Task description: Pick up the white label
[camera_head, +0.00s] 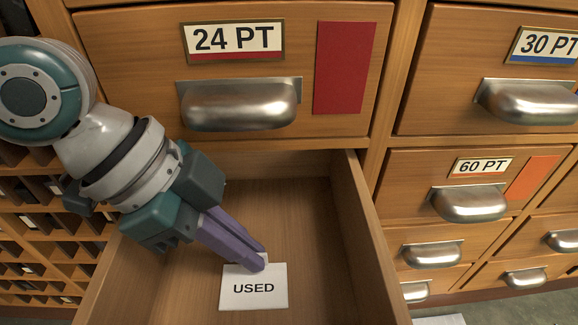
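The white label (252,298) is marked "USED" in black and shows inside the open drawer (375,262). My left gripper (261,258) comes in from the upper left with two purple fingers. Its fingertips are at the top edge of the label and cover part of it. The fingers are close together. I cannot tell whether they grip the label or only overlap it, nor whether the label lies flat on the drawer floor. My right gripper is not in view.
The drawer's side walls rise on both sides of the label. Above is a closed drawer marked "24 PT" (232,38) with a metal pull (240,105) and a red card (343,68). More closed drawers stand to the right. Small wooden compartments (40,225) are at left.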

